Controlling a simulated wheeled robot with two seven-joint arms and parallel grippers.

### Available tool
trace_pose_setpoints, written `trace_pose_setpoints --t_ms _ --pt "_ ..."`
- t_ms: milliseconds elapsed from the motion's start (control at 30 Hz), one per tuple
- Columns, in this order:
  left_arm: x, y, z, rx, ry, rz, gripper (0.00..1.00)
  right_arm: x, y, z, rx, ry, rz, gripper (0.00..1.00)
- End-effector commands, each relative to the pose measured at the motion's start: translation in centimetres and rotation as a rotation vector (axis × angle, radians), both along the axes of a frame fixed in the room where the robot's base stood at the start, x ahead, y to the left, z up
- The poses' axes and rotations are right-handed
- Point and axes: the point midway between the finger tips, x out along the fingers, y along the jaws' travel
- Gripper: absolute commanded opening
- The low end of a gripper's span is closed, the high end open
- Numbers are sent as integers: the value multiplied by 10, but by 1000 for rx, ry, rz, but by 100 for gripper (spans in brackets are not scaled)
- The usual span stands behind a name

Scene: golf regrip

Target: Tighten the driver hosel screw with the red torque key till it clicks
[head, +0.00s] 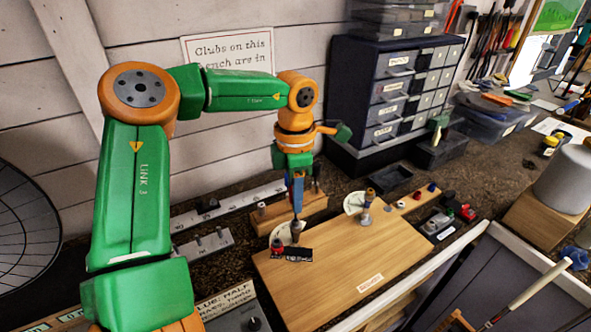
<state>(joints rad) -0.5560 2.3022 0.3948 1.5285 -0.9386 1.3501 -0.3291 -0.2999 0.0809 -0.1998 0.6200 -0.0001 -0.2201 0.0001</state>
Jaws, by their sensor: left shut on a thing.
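My left gripper (297,183) points down over the left end of the wooden board (345,275). It is shut on a dark, slender upright tool (297,210), whose lower end is close to a pale disc (284,233). I cannot tell whether its tip touches anything. A small red and dark piece (277,246) stands beside it, next to a black labelled block (298,255). I cannot tell whether the red piece is the torque key. The driver head and hosel screw cannot be made out clearly. My right gripper is not in view.
Black and red items (440,222) lie to the right. A drawer cabinet (385,90) stands behind. The board's front half is mostly clear.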

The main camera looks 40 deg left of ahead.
Motion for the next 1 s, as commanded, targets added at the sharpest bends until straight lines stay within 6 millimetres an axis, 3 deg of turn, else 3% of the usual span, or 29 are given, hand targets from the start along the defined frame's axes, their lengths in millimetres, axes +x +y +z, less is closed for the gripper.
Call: trace_pose_setpoints --t_ms 133,167,233,567,700,867,1000 --pt "0 0 -1 1 -1 -1 0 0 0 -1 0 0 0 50" --pt "0 0 -1 1 -1 0 35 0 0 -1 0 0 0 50" --pt "0 0 -1 1 -1 0 52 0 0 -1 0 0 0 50" --pt "0 0 -3 2 -1 61 52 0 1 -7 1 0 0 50" --pt "0 0 -5 4 -3 345 52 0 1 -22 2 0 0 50" --pt "0 -1 -3 1 -2 543 52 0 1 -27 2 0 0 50" --pt "0 -1 -4 4 -4 859 52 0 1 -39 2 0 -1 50"
